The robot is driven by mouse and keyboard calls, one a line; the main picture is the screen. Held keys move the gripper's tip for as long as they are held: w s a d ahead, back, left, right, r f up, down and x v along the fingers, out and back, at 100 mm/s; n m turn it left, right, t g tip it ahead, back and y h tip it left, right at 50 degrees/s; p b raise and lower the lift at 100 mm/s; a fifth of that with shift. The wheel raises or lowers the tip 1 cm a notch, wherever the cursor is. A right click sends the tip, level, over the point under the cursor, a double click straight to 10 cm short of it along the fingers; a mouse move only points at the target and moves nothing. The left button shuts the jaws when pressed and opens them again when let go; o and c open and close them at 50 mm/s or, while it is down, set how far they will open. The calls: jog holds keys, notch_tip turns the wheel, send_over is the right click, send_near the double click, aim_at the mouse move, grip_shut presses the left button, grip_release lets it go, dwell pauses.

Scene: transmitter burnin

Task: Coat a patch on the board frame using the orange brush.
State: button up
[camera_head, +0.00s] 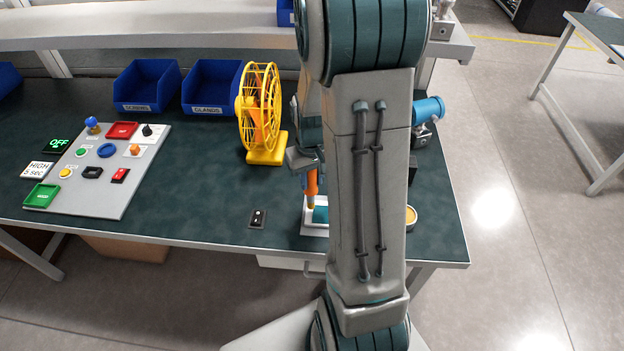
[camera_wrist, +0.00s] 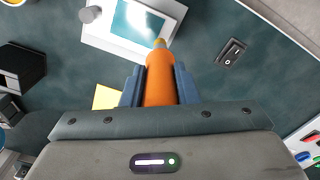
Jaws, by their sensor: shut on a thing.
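My gripper (camera_wrist: 158,78) is shut on the orange brush (camera_wrist: 160,82), whose narrow yellowish tip points away from the fingers. In the head view my gripper (camera_head: 304,160) holds the brush (camera_head: 312,183) tip down over the bench. The white board frame (camera_wrist: 107,40) holds a shiny teal panel (camera_wrist: 133,20). The brush tip overlaps the frame's lower right corner area in the wrist view; I cannot tell whether it touches. In the head view the frame (camera_head: 312,230) and teal panel (camera_head: 320,215) are partly hidden behind my arm.
A black rocker switch (camera_head: 258,218) lies left of the frame. A yellow wheel on a stand (camera_head: 265,150) is behind it. A control panel (camera_head: 100,175) with buttons is at left, blue bins (camera_head: 147,86) at back. A blue cylindrical device (camera_head: 428,110) is at right.

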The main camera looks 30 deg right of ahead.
jog(key=shift+w+d+r+p, duration=0.1)
jog(key=shift+r+p, duration=0.15)
jog(key=shift+r, duration=0.2)
jog(key=shift+w+d+r+p, duration=0.1)
jog(key=shift+r+p, duration=0.15)
jog(key=shift+r, duration=0.2)
jog(key=shift+s+a+r+p, duration=0.1)
jog(key=shift+r+p, duration=1)
jog(key=shift+r, duration=0.55)
